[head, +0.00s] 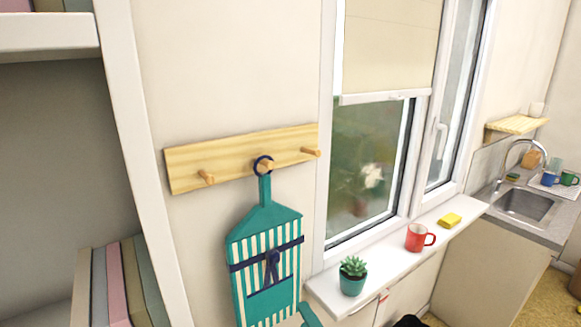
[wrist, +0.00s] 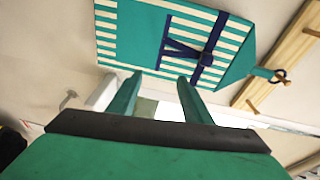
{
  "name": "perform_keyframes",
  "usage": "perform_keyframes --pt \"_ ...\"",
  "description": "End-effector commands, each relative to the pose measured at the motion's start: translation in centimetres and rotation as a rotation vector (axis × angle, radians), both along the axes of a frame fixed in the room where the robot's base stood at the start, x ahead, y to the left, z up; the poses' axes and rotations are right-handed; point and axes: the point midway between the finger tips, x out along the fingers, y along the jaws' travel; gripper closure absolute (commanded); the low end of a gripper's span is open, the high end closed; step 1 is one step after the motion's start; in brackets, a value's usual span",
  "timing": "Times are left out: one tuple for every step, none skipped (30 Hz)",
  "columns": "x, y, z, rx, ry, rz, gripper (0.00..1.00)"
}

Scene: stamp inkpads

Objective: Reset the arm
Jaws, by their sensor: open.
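My gripper (wrist: 159,79) shows in the wrist view as two teal fingers standing apart, with nothing between them. A teal apron with white stripes and navy ties (wrist: 180,38) lies beyond the fingertips, apart from them as far as I can tell. In the head view the apron (head: 265,262) hangs by a navy loop from the middle peg of a wooden peg rail (head: 240,155). A teal piece at the bottom edge beside the apron may be part of my gripper; most of my arm is out of view.
A shelf with books (head: 115,285) stands at the left. A sink (head: 525,205) is at the far right.

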Motion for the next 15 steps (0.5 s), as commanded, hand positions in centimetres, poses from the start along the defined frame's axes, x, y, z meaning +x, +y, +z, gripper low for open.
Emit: perform_keyframes --pt "-0.5 0.0 -2.0 -0.023 0.012 -0.027 0.55" --pt "-0.7 0.0 -3.0 -0.039 0.014 -0.044 0.55" --pt "-1.1 -0.1 -4.2 -0.065 0.015 -0.066 0.55" --pt "-1.4 -0.2 -5.1 -0.084 0.019 -0.082 0.55" --pt "-1.8 -0.2 -6.0 -0.103 0.021 -0.097 0.55" --pt "-2.3 -0.3 -7.2 -0.133 0.023 -0.118 0.55" --pt "-2.7 -0.4 -8.1 -0.156 0.027 -0.134 0.55" --pt "-3.2 -0.4 -9.0 -0.178 0.028 -0.147 0.55" --pt "-3.9 -0.5 -10.1 -0.211 0.031 -0.164 0.55" --pt "-4.4 -0.5 -10.9 -0.237 0.034 -0.177 0.55" --pt "-4.9 -0.5 -11.6 -0.262 0.035 -0.189 0.55" --pt "-5.7 -0.6 -12.7 -0.298 0.038 -0.204 0.55" --pt "-6.3 -0.6 -13.4 -0.327 0.041 -0.215 0.55" --pt "-7.0 -0.6 -14.0 -0.355 0.042 -0.225 0.55" --pt "-7.8 -0.6 -14.9 -0.394 0.044 -0.236 0.55"
